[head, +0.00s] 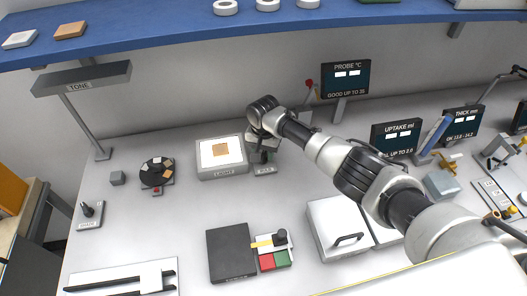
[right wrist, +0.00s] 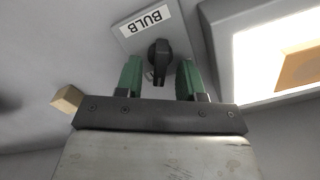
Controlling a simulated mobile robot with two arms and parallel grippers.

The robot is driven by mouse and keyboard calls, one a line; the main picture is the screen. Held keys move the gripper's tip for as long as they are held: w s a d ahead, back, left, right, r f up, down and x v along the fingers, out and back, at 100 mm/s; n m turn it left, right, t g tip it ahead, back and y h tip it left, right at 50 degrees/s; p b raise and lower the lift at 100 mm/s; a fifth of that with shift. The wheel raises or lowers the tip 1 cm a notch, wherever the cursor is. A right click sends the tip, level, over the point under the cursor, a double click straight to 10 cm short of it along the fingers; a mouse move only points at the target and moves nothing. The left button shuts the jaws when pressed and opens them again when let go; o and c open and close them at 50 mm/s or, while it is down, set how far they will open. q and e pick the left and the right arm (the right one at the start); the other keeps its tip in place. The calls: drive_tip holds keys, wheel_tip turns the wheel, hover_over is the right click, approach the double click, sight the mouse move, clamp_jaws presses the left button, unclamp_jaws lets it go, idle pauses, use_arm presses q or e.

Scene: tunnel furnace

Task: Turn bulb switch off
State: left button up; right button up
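The bulb switch is a dark knob (right wrist: 160,55) on a small grey plate (right wrist: 125,30) with a white BULB label. In the head view its plate (head: 265,171) lies just right of the light box (head: 222,172), mostly hidden behind my right gripper. My right gripper (right wrist: 159,75) is open, with one green finger on each side of the knob in the right wrist view. A gap shows between the knob and each finger. The light box's panel glows white with a tan tile (head: 221,149) on it. My left gripper is not in view.
A round dark dial (head: 157,172) and a TONE lamp (head: 82,79) stand to the left. A PROBE display (head: 346,79) stands behind my right arm. A black plate (head: 231,254) and a white lidded box (head: 340,228) lie nearer. A blue shelf (head: 180,27) runs overhead.

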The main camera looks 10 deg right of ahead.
drive_tip(key=shift+f, duration=0.2)
clamp_jaws()
drive_tip(key=shift+n, duration=0.3)
drive_tip(key=n, duration=0.5)
drive_tip(key=shift+a+p, duration=0.15)
drive_tip(key=shift+p, duration=0.15)
drive_tip(key=n, duration=0.6)
drive_tip(key=shift+a, duration=0.1)
drive_tip(key=shift+n, duration=0.3)
